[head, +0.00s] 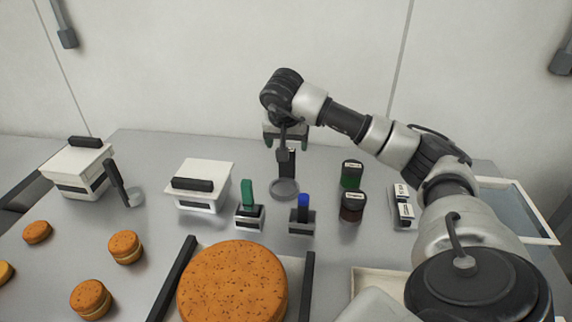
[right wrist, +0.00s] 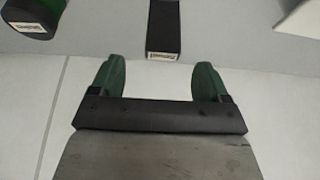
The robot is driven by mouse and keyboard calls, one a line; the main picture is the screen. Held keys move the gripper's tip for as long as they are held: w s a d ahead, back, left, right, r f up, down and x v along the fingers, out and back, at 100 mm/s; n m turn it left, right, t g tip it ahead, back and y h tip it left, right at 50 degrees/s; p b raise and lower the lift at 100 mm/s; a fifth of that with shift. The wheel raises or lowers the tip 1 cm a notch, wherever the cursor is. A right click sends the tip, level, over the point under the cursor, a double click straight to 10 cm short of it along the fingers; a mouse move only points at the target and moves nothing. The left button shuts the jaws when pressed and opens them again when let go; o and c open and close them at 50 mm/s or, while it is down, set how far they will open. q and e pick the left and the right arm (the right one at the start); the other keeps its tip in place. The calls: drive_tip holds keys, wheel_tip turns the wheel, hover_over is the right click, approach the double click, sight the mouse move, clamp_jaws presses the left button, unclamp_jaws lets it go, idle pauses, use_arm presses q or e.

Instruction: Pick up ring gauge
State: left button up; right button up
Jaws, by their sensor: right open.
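What looks like the ring gauge (head: 284,189) is a grey round piece with an upright black labelled handle, standing on the table in the middle of the head view. The black handle (right wrist: 163,30) also shows at the top of the right wrist view, beyond the fingertips; its label is too small to read. My right gripper (head: 286,139) is open and empty above the handle, its green fingers apart. The fingers (right wrist: 162,82) have nothing between them in the wrist view. My left gripper is not in view.
A green-handled stamp (head: 248,207) and a blue-handled one (head: 303,217) stand in front. Two dark jars (head: 352,205) are to the right. White lidded boxes (head: 203,183) stand left. A large filled round (head: 232,285) sits between black rails; smaller rounds (head: 126,247) lie left.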

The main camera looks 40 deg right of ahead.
sight(285, 174)
drive_tip(key=x, duration=0.2)
drive_tip(key=p+x, duration=0.1)
drive_tip(key=x, duration=0.4)
drive_tip(key=shift+a+f, duration=0.3)
drive_tip(key=shift+f, duration=0.15)
drive_tip(key=shift+c, duration=0.2)
drive_tip(key=shift+r, duration=0.1)
drive_tip(key=c, duration=1)
